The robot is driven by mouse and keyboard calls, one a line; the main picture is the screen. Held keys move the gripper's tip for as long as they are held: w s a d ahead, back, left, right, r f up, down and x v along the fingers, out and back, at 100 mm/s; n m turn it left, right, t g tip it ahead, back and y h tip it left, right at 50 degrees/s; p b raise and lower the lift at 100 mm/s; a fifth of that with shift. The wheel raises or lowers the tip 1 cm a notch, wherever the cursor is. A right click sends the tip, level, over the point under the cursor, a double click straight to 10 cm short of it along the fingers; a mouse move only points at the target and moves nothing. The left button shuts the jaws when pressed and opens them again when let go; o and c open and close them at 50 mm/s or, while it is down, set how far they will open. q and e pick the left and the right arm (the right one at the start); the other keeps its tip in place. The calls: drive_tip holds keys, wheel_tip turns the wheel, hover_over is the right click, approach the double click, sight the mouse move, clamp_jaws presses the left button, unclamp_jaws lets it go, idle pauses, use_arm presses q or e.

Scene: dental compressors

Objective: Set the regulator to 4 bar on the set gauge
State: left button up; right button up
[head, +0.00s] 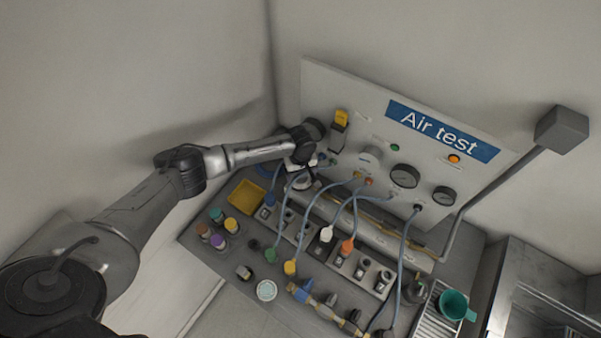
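The upright "Air test" panel (318,82) carries a larger dark-faced round gauge (404,175) and a smaller one (445,196) at its right. Their needles and labels are too small to read, so I cannot tell which is the set gauge. A pale round knob (370,157), possibly the regulator, sits left of the larger gauge. My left gripper (303,178) is low at the panel's left end, left of and apart from that knob. Its fingers are small and blend with the parts behind, so their opening is unclear. My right gripper is out of view.
A yellow-topped part (341,118) sticks out of the panel near my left wrist. A yellow tray (245,197), several coloured caps and a green cup (454,305) stand on the bench. A grey post (500,198) rises at right.

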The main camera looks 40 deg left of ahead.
use_arm(q)
drive_tip(key=shift+f, duration=0.4)
drive_tip(key=shift+c, duration=0.5)
